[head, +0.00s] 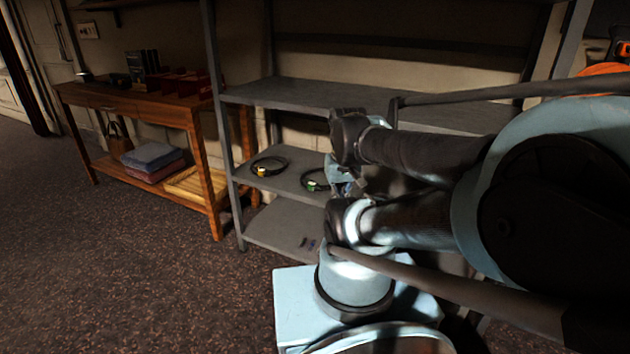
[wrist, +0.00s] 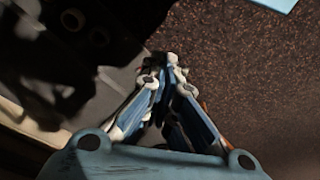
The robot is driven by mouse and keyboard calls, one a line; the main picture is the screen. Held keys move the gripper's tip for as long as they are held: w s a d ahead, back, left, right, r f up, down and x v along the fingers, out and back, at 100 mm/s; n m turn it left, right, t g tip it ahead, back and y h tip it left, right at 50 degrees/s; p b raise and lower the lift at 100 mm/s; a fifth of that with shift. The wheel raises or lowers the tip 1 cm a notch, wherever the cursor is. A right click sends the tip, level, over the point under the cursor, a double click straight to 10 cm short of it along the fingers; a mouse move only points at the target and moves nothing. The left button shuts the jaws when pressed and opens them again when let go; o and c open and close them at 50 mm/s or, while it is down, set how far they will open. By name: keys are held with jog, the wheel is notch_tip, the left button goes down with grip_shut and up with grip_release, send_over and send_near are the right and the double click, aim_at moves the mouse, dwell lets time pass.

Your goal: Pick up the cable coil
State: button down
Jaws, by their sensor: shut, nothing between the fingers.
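Two dark cable coils lie on the middle board of the grey metal shelf (head: 282,162). One coil with a yellow tag (head: 262,170) lies to the left. The other coil, with a green tag (head: 312,182), lies to the right and is partly hidden behind my arm. My gripper (wrist: 170,72) is shut and empty in the wrist view, with its fingertips together above the dark floor. In the head view my arm links cover much of the right side, and the fingertips cannot be made out clearly. No coil can be made out in the wrist view.
A wooden console table (head: 135,100) stands left of the shelf, with dark objects on top and folded cloths (head: 152,160) below. The shelf's upright post (head: 222,130) stands at its front left. The speckled floor (head: 110,260) at the left is clear.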

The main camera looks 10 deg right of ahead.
jog(key=w+r+m, duration=0.2)
jog(key=w, duration=0.6)
jog(key=m+h, duration=0.2)
jog(key=m, duration=0.3)
send_near(314, 185)
jog(key=f, duration=0.2)
jog(key=w+d+f, duration=0.2)
jog(key=f, duration=0.1)
jog(key=shift+w+d+f, duration=0.1)
jog(key=shift+f, duration=0.85)
jog(key=shift+s, duration=0.2)
